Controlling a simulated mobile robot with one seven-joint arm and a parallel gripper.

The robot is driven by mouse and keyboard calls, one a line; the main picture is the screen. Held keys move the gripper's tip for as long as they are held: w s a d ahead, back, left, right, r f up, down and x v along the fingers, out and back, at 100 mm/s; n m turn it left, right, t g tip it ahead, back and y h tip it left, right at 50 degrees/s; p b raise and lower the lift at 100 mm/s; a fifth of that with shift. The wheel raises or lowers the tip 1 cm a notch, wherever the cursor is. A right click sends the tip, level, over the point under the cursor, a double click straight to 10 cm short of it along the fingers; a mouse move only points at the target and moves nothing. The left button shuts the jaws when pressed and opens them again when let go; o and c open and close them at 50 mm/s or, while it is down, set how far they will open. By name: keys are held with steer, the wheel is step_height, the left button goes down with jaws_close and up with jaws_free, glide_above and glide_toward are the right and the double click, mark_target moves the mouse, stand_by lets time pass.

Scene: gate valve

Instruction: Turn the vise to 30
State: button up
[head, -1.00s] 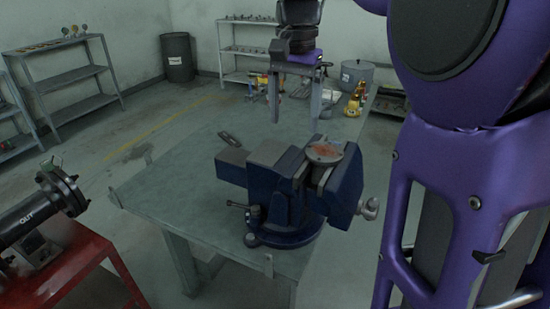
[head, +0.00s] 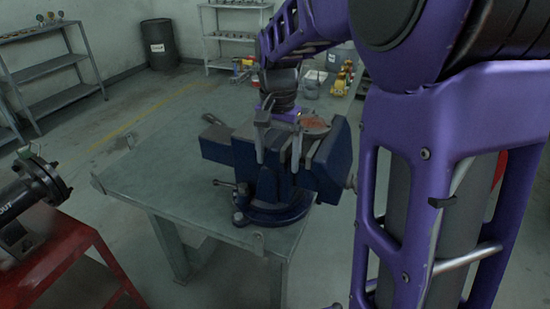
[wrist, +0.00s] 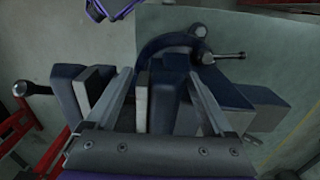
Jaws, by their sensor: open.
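The dark blue vise (head: 275,180) stands on its round swivel base at the front corner of the green table (head: 150,185). In the wrist view, the vise body (wrist: 158,95) lies between my fingers. My gripper (head: 278,158) is open and points down over the vise. One finger is in the gap between the jaws and the other is on the far side of the inner jaw, so they straddle that jaw. I cannot tell whether they touch it. The outer jaw (wrist: 66,82) is outside my left finger in the wrist view. My gripper also shows there (wrist: 160,74).
A red stand (head: 70,265) with a black pipe fitting (head: 30,200) is at the lower left. Shelves (head: 55,75) and a dark barrel (head: 158,45) stand at the back. The table's left side is clear.

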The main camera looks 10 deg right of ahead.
steer(key=shift+f, duration=0.35)
jaws_close()
stand_by(0.4)
